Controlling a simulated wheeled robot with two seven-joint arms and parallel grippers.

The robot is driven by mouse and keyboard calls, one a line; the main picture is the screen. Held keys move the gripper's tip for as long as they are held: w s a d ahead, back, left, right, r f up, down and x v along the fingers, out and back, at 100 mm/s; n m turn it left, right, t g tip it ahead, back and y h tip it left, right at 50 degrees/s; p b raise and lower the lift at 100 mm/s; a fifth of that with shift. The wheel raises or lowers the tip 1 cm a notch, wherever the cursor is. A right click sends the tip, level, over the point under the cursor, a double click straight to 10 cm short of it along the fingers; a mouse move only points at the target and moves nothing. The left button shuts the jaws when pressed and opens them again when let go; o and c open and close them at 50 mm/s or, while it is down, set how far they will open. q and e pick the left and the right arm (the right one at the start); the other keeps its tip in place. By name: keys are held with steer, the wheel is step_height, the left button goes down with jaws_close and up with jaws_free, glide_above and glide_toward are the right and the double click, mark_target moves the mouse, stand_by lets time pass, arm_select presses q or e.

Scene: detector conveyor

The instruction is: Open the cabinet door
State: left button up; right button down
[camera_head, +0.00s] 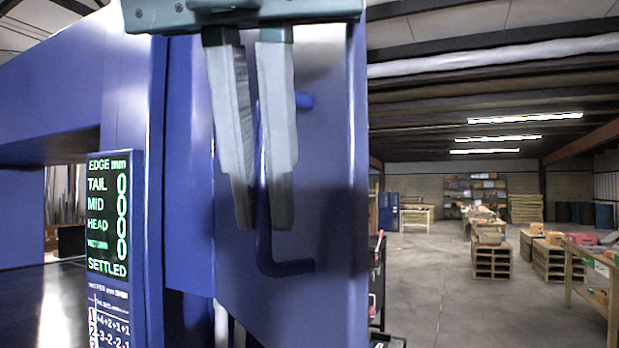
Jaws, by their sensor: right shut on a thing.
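The cabinet door (335,200) is a tall flat blue panel in the middle of the head view. Its handle (285,266) is a blue bar bent at both ends, standing off the panel. My right gripper (264,215) reaches down from the top of the view, with its two long grey fingers on either side of the handle's upright bar. It is shut on the handle, and the fingers hide part of the bar. I cannot tell for sure how far the door stands from its frame. My left gripper is not in view.
A dark display panel (108,215) with green text reading SETTLED is on the blue housing (60,100) at the left. A dark shiny surface (45,305) lies at lower left. Open grey floor (450,290) extends to the right, with pallets (491,261) and a workbench (590,280) farther off.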

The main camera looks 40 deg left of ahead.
steer(key=c, duration=2)
jaws_free()
steer(key=shift+w+r, duration=0.1)
steer(key=shift+r, duration=0.1)
steer(key=shift+o, duration=0.8)
steer(key=shift+a+f, duration=0.15)
steer(key=shift+a, duration=0.05)
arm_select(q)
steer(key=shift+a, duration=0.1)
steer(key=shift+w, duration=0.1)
arm_select(e)
steer(key=shift+d, duration=0.1)
